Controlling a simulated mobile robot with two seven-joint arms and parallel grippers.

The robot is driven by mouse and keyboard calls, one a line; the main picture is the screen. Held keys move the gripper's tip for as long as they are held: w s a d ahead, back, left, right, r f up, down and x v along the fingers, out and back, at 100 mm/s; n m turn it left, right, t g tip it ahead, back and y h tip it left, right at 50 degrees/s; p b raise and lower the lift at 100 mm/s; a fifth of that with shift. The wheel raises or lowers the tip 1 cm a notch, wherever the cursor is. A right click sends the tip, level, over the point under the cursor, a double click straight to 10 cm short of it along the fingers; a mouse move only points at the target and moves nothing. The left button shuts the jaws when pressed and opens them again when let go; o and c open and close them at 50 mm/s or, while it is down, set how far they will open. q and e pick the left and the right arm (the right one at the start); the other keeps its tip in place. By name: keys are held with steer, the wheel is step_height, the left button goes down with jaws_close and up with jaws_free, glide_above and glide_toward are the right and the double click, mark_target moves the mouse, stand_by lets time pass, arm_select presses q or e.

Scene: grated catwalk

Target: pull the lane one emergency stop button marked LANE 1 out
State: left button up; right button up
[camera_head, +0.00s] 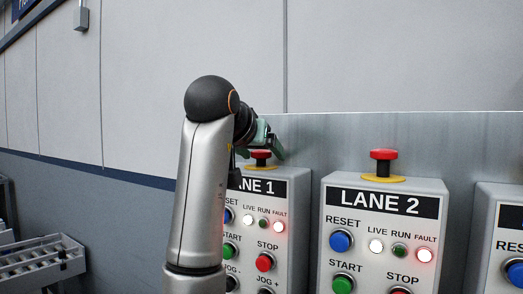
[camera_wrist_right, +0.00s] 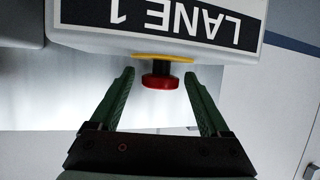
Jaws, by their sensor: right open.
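The lane one emergency stop button (camera_head: 260,155) is a red mushroom head on a yellow ring, on top of the grey box marked LANE 1 (camera_head: 268,186). In the right wrist view the same button (camera_wrist_right: 161,80) shows upside down, below the LANE 1 label (camera_wrist_right: 178,20). My right gripper (camera_wrist_right: 158,75) is open, its two green fingers on either side of the red head with a gap to each. In the head view my right gripper (camera_head: 270,145) is at the button, partly hidden behind my arm. My left gripper is not in view.
The LANE 2 box (camera_head: 380,230) stands to the right with its own red stop button (camera_head: 383,161) on top. Another box (camera_head: 500,240) is cut off at the right edge. A roller conveyor (camera_head: 35,262) is at the lower left.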

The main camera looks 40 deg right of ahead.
steer(key=shift+w+d, duration=0.1)
steer(key=shift+d, duration=0.1)
jaws_close()
stand_by(0.6)
